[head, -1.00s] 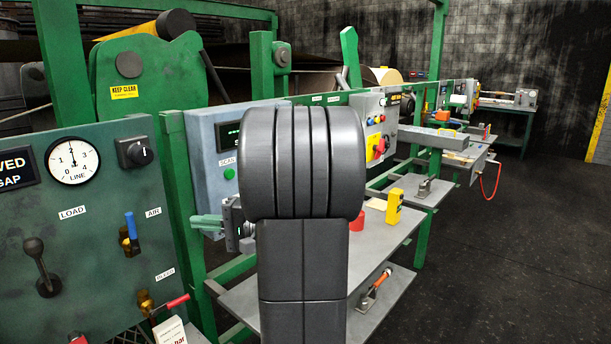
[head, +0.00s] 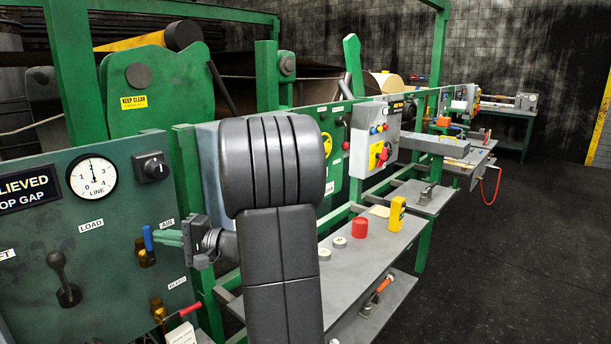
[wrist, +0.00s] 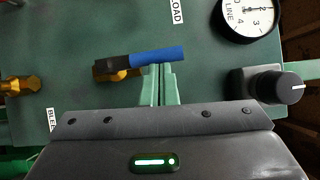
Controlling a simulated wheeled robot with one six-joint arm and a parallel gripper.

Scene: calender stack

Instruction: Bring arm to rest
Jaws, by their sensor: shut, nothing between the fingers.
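My gripper (head: 165,238) has green fingers and is shut and empty. In the head view it points left at the dark green control panel, with its tips beside the blue-handled AIR valve (head: 147,240). In the wrist view my gripper (wrist: 160,72) has its fingertips close together at the blue handle (wrist: 158,56). I cannot tell whether they touch it. My dark grey arm stands in the middle of the head view and hides part of the grey-blue box and bench behind it.
The control panel (head: 105,260) carries a LINE dial (head: 93,176), a black knob (head: 152,165) and a lever (head: 64,280). A grey bench (head: 375,250) holds a red cup (head: 360,228) and a yellow device (head: 397,213). The floor (head: 530,250) at right is clear.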

